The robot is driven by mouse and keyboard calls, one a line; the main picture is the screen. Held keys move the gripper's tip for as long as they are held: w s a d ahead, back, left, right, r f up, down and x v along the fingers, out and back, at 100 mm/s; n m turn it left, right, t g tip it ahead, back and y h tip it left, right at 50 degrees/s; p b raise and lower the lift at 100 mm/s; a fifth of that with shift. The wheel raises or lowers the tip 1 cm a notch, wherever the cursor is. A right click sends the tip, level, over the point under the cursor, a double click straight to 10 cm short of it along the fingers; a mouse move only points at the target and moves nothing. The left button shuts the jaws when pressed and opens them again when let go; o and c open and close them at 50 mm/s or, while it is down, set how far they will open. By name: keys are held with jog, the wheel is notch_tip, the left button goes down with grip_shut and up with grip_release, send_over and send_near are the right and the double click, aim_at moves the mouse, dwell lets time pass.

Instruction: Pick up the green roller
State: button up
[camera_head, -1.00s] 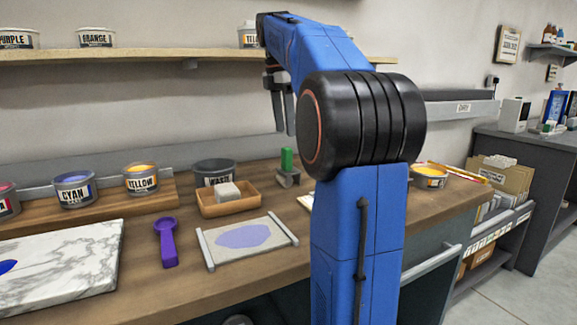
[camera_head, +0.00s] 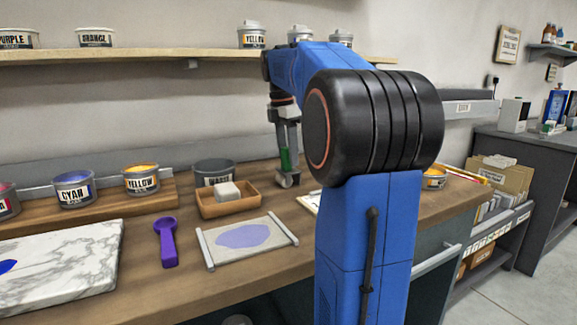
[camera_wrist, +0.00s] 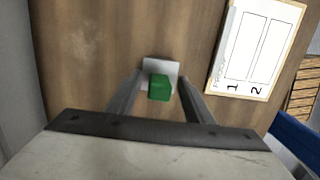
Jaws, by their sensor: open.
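The green roller stands on the wooden counter at the back, right of the waste tub; its green handle (camera_head: 286,159) points up and its grey-white base (camera_head: 284,181) rests on the counter. In the wrist view the green handle (camera_wrist: 160,88) shows between my two fingers, with the pale base behind it. My gripper (camera_head: 287,160) points down over the roller, with its fingers on either side of the handle. In the wrist view my gripper (camera_wrist: 160,82) is open, with gaps between the handle and both fingers.
Left of the roller are the waste tub (camera_head: 213,171) and a wooden tray (camera_head: 231,209) with a pale block. A purple scoop (camera_head: 167,242) and a sheet with a violet patch (camera_head: 245,237) lie in front. A card marked 1 and 2 (camera_wrist: 257,45) lies to the right.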

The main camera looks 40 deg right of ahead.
jog(key=c, duration=1.1)
jog(key=shift+c, duration=0.2)
jog(key=shift+r, duration=0.1)
notch_tip(320, 180, up, 10)
jog(key=shift+f, duration=0.1)
